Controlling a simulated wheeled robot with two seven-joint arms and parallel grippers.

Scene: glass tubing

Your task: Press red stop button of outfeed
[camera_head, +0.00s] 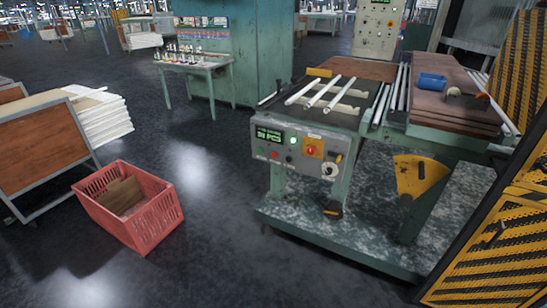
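A grey control panel (297,147) is on the front of the green machine with glass tubes, right of the picture's middle. It has a lit green display, a small red button (274,155) at lower left, and a green button (261,151) left of that. A red knob on a yellow plate (312,149) sits further right on the panel. A black-and-white dial is below it. The labels are too small to read, so I cannot tell which machine is named outfeed. Neither of my grippers is in view.
White tubes (322,93) lie on the machine top. A red crate (137,218) with cardboard stands on the floor at left. A yellow-black guard (492,245) closes the right side. Another control cabinet (377,27) stands behind. The floor before the panel is clear.

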